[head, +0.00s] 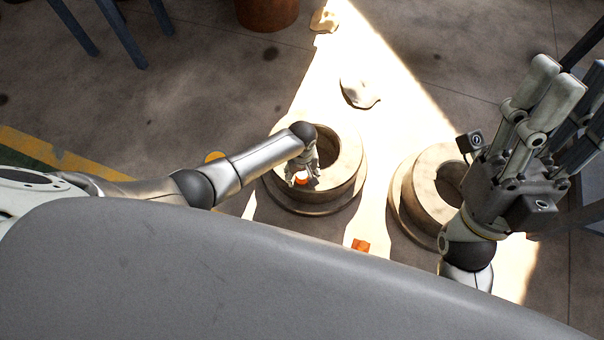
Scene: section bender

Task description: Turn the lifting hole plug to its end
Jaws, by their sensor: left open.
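A small orange piece, which looks like the lifting hole plug (302,181), shows at the near top face of the left ring-shaped part (345,190). My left gripper (303,177) points down over it, open, with its fingers around or just beside the orange piece; I cannot tell whether they touch it. The fingers hide part of the plug and of the ring's rim. My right gripper (572,88) is raised at the right, fingers up, open and empty, in front of part of a second ring (430,185).
Another orange piece (360,246) lies on the sunlit floor between the rings, close to the grey surface edge in front. A pale lump (358,94) lies behind the left ring. A brown round container (267,12) and blue legs (122,32) stand farther back.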

